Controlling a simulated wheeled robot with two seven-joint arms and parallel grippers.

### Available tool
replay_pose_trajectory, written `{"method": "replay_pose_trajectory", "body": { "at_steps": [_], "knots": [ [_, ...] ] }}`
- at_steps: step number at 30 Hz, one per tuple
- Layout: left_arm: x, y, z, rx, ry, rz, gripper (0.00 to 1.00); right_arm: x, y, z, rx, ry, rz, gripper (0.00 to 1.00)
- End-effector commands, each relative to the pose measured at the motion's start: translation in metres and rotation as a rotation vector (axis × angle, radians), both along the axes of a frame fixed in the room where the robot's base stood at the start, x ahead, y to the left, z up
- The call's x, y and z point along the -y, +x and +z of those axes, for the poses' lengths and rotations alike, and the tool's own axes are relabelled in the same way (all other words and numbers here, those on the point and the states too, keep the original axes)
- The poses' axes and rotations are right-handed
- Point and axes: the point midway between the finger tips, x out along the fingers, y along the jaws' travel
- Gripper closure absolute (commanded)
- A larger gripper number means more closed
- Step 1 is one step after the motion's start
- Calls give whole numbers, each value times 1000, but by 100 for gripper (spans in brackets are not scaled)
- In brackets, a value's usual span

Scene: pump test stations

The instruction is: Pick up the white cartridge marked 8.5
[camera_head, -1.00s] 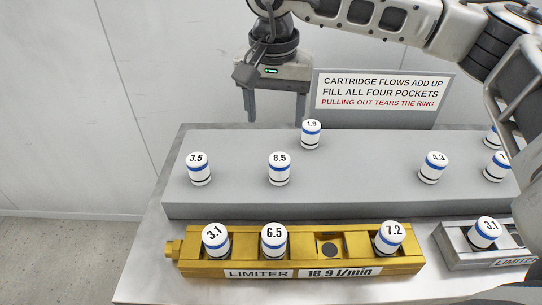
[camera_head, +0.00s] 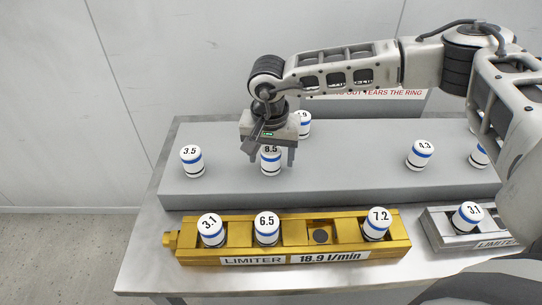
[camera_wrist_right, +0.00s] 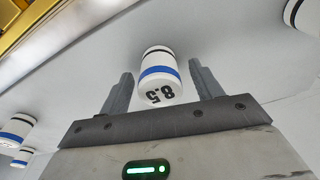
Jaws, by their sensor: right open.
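The white cartridge marked 8.5 (camera_head: 271,162) stands upright on the grey raised shelf (camera_head: 330,190), with a blue band and a dark band around it. My right gripper (camera_head: 268,163) is open, fingers pointing down, over this cartridge. In the right wrist view the cartridge (camera_wrist_right: 160,76) shows between the two open fingers (camera_wrist_right: 162,88), with a gap on each side. In the head view the gripper body partly covers its top. My left gripper is in neither view.
A cartridge marked .9 (camera_head: 304,124) stands close behind my right gripper. Cartridges 3.5 (camera_head: 192,161) and 4.3 (camera_head: 420,154) stand on the shelf. The gold limiter block (camera_head: 190,245) in front holds 3.1, 6.5 and 7.2, with one empty pocket (camera_head: 320,236). A grey block (camera_head: 440,232) stands at right.

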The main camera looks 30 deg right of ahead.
Motion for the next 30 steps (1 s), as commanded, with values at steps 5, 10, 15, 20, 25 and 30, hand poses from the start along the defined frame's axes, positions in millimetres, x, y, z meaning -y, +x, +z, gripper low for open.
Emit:
{"method": "replay_pose_trajectory", "body": {
  "at_steps": [5, 10, 15, 20, 25, 30],
  "knots": [
    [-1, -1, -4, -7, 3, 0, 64, 0, 0, -4, 1, -1, 1, 35],
    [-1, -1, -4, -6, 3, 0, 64, 0, 0, -4, 1, -1, 1, 55],
    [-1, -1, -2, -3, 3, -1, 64, 0, 0, -4, 1, -1, 0, 87],
    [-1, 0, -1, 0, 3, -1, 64, 0, 1, -3, 1, 0, 0, 87],
    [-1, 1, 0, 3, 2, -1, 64, 0, 1, 1, 3, 0, -1, 87],
    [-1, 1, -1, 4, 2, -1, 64, 0, 1, 17, 5, 1, -1, 87]
  ]
}}
